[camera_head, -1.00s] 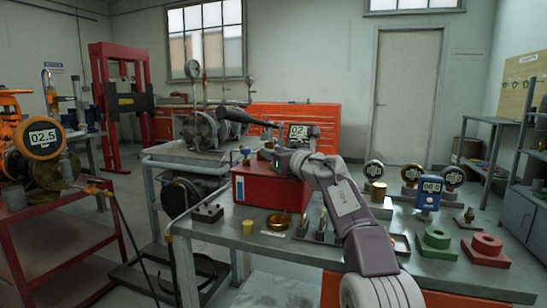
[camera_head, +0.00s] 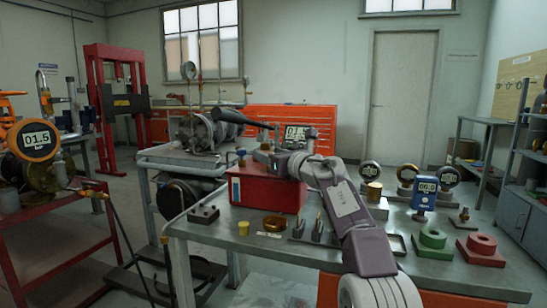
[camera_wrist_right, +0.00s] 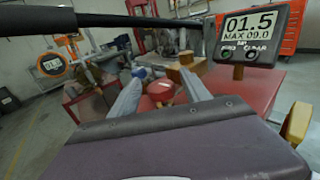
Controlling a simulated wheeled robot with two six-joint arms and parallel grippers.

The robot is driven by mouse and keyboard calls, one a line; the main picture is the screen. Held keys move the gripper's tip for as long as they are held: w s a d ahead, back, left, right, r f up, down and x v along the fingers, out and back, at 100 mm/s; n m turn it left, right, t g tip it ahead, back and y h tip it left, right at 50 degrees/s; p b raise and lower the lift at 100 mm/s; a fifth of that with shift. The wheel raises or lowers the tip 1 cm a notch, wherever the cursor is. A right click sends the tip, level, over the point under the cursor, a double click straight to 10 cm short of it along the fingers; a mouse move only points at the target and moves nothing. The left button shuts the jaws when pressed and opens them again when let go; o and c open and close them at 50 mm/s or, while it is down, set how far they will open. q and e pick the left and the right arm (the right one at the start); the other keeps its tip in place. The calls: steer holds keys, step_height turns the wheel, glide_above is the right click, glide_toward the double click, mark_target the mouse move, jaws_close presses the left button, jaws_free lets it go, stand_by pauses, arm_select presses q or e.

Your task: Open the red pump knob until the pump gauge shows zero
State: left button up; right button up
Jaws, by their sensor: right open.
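The red pump (camera_head: 268,192) sits on the grey workbench (camera_head: 210,233), with a black lever above it. Its pump gauge (camera_head: 296,133) reads 01.5; the right wrist view shows the same gauge (camera_wrist_right: 249,24) with 01.5 and MAX 09.0. The red pump knob (camera_wrist_right: 160,88) lies between the spread fingers of my right gripper (camera_wrist_right: 160,79). I cannot tell whether either finger touches it. In the head view my right gripper (camera_head: 265,155) is at the pump's top, and the knob is hidden there. My left gripper is out of view.
An orange round gauge (camera_head: 37,139) on the valve at left reads 01.5 bar. The black lever (camera_wrist_right: 100,20) crosses above my right gripper. Several gauges, a blue gauge (camera_head: 424,191), a green block (camera_head: 433,242) and a red block (camera_head: 481,247) occupy the bench's right side.

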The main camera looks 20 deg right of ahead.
steer(key=b+v, duration=0.2)
steer(key=v, duration=0.7)
